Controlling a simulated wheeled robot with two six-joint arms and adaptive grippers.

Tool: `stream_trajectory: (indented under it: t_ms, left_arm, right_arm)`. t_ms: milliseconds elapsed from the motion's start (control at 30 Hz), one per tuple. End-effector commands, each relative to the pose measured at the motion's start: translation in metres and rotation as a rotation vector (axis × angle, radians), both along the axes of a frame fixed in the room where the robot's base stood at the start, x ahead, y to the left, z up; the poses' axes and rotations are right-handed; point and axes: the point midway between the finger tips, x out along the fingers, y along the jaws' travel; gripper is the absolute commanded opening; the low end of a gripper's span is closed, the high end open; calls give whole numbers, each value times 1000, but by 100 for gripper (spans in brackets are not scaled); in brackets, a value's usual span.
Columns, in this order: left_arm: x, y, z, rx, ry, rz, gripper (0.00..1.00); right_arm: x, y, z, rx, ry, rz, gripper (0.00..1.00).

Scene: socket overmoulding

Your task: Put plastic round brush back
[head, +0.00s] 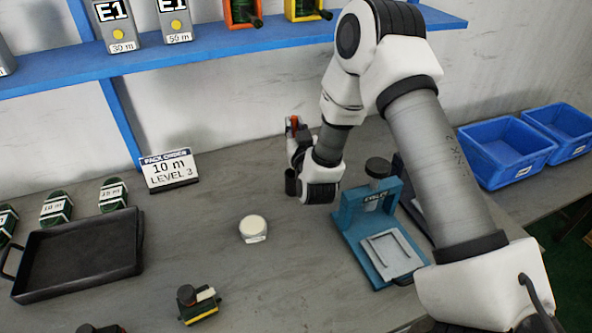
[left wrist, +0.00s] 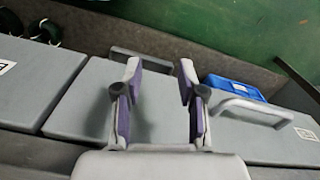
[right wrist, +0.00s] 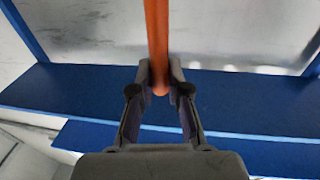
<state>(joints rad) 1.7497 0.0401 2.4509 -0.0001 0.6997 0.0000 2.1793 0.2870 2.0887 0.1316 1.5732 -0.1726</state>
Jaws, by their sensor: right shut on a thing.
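My right gripper (right wrist: 160,92) is shut on an orange rod-like thing (right wrist: 157,45), which I take for the handle of the plastic round brush. In the right wrist view the rod runs up from between the fingertips; its far end is out of the picture. In the head view my right gripper (head: 294,146) is above the back of the workbench, left of the teal press, with a small orange-red bit showing at its tip. The bristles cannot be made out. My left gripper (left wrist: 160,92) shows only in the left wrist view, open and empty.
A teal press (head: 354,228) stands on the bench (head: 225,285). A black tray (head: 75,262), an order sign (head: 170,171) and a round white-topped object (head: 253,228) are to the left. A blue shelf (head: 225,43) crosses behind; blue bins (head: 503,153) are at right.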

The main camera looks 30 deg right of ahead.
Motion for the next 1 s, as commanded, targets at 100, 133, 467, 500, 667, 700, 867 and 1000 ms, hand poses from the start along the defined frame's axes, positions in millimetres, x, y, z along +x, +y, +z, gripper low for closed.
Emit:
stream_trajectory:
  t_ms: [100,133,467,500,667,700,867,1000]
  left_arm:
    - [0,0,3,0,-1,0,40]
    - [0,0,3,0,-1,0,40]
    - [0,0,7,0,-1,0,40]
    - [0,0,7,0,-1,0,40]
    - [0,0,6,0,-1,0,40]
    - [1,0,5,0,-1,0,40]
    - [0,0,4,0,-1,0,40]
    - [1,0,4,0,-2,0,40]
  right_arm:
    - [0,1,-26,-1,4,2,0]
    - [0,1,-30,-1,3,2,0]
    - [1,1,-77,2,0,2,0]
    - [1,1,-77,2,-1,2,0]
    - [1,1,-77,2,-1,2,0]
    - [1,1,-79,2,-1,2,0]
    - [1,1,-80,2,-1,2,41]
    - [1,1,-80,2,0,2,41]
